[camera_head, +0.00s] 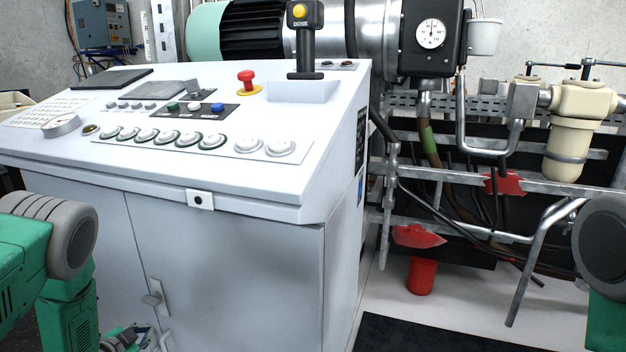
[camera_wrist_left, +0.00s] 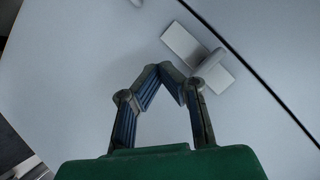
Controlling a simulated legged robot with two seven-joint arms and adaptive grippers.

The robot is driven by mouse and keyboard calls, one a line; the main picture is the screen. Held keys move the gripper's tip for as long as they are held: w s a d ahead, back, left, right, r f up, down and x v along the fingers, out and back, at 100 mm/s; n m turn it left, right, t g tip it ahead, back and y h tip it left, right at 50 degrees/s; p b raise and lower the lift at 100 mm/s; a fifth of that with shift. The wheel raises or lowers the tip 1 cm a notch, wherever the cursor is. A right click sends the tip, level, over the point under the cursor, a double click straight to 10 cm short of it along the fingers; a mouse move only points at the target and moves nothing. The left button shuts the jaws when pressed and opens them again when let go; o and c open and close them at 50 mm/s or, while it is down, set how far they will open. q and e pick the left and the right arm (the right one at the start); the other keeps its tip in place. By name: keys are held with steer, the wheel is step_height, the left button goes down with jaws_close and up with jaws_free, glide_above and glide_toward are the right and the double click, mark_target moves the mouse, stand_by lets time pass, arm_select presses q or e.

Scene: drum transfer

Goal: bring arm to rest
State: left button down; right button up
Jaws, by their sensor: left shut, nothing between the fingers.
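My left arm comes in at the left of the head view in green and grey. My left gripper (camera_head: 128,338) is low at the bottom edge, in front of the white control cabinet (camera_head: 240,265), and is partly cut off. In the left wrist view the gripper's fingers (camera_wrist_left: 165,72) meet at their tips with nothing between them. The cabinet's door latch (camera_head: 153,298) is just right of the gripper; it also shows behind the fingertips in the left wrist view (camera_wrist_left: 207,62). Only a grey and green part of my right arm shows at the right edge; its gripper is out of view.
The cabinet's sloping panel carries several round buttons (camera_head: 172,137), a red stop button (camera_head: 247,78) and a black joystick (camera_head: 305,45). Pipes and a metal rail frame (camera_head: 480,230) stand at right, with a red drum-like container (camera_head: 421,275) on the floor. A dark mat (camera_head: 430,335) lies in front.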

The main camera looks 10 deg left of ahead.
arm_select(q)
steer(key=s+d+f+n+g+p, duration=0.2)
steer(key=s+d+n+g, duration=0.15)
steer(key=s+d, duration=0.65)
steer(key=s+d+r+n+g+p, duration=0.1)
steer(key=s+d+g, duration=0.3)
steer(key=s, duration=0.9)
steer(key=s+d+r+n+g+p, duration=0.2)
steer(key=s+d+r+g, duration=0.2)
steer(key=s+d, duration=0.5)
steer(key=s, duration=0.4)
steer(key=shift+h, duration=0.3)
steer(key=shift+g, duration=0.25)
